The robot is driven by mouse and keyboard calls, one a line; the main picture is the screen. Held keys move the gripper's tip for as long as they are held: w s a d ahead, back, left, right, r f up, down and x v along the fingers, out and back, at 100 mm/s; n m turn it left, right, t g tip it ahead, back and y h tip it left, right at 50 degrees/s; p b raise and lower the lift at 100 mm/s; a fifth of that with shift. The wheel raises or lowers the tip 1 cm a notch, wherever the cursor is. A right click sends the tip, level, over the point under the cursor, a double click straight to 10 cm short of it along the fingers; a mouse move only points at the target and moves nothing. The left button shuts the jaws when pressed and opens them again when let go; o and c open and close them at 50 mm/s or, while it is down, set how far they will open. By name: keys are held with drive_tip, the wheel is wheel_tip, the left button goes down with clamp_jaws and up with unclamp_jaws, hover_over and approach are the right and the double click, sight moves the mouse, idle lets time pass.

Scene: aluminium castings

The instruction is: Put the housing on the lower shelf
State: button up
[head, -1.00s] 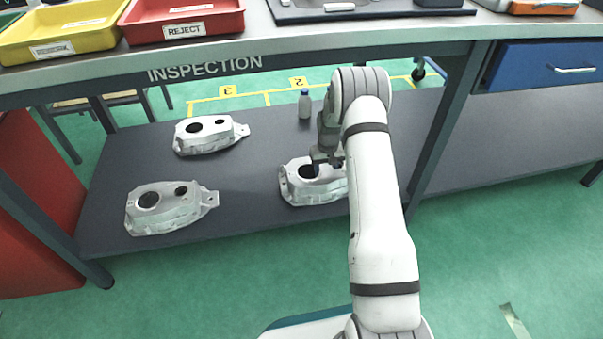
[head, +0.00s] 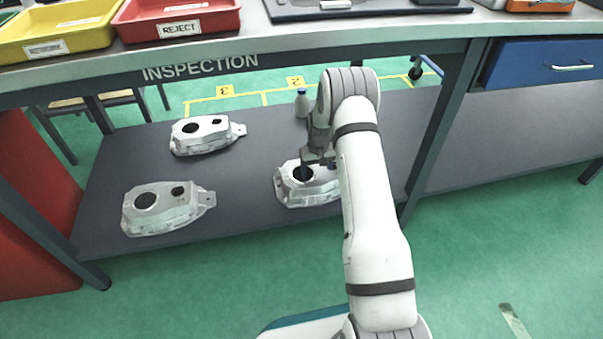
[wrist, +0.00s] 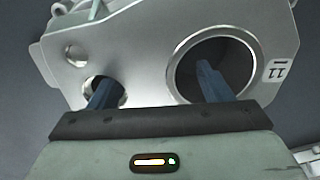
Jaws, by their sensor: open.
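Three grey cast housings rest on the dark lower shelf (head: 245,200) in the head view. One housing (head: 292,192) lies at the right, under my gripper (head: 318,163); my arm hides part of it. Another housing (head: 165,212) lies at the front left, and a third housing (head: 205,138) behind it. In the wrist view, my open gripper (wrist: 155,85) is over the right housing (wrist: 145,50), its two blue fingers apart, one in front of the large bore and one by the smaller hole. I cannot tell how deep the fingertips reach. The mark "11" shows beside the large bore.
A bottle (head: 301,103) stands on the shelf behind the right housing. The bench top above, with a yellow tray (head: 50,48) and a red REJECT tray (head: 178,28), overhangs the shelf. The shelf is clear between the left and right housings.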

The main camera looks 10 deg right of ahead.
sight(317, 170)
drive_tip(key=shift+s+d+r, duration=0.1)
drive_tip(key=shift+s+r, duration=0.05)
wheel_tip(317, 170, up, 8)
drive_tip(key=p, duration=0.3)
drive_tip(key=shift+f+p, duration=0.2)
drive_tip(key=shift+p, duration=0.15)
drive_tip(key=shift+f, duration=0.1)
